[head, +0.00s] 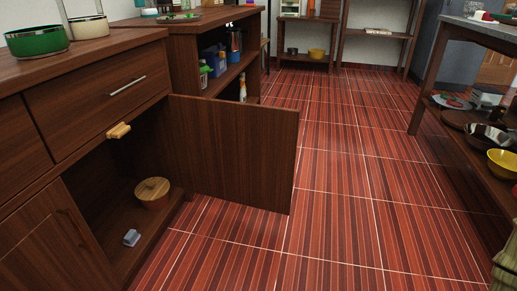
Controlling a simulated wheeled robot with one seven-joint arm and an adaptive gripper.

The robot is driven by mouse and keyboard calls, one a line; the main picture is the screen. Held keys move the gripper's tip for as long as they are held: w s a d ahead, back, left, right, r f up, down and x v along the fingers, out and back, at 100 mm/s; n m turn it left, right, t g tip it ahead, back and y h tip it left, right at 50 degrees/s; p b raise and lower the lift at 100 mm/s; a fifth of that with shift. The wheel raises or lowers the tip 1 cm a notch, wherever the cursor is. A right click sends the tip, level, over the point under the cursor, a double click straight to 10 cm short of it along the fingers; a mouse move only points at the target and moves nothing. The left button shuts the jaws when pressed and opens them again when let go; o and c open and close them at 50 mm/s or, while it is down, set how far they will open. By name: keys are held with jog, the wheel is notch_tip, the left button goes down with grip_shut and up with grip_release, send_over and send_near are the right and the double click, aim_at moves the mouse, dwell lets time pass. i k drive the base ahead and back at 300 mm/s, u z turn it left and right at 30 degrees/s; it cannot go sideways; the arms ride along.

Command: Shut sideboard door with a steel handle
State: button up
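The sideboard (93,62) stands at the left, with dark brown wood fronts. One of its doors (232,150) stands wide open, swung out over the floor from the right side of the opening. The face turned to me is plain, and no handle shows on it; its other face is hidden. A steel bar handle (127,86) is on the drawer above the opening. A closed lower door (48,243) at the left has a dark handle. My gripper is not in view.
Inside the open compartment are a round lidded wooden pot (152,193) and a small grey-blue item (132,237). A small tan wooden piece (119,131) is at the opening's top edge. Red tiled floor (345,190) is clear between the door and the shelf table (448,140) at right.

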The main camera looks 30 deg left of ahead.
aim_at(243, 153)
jog(key=i, duration=3.75)
jog(key=u, duration=4.1)
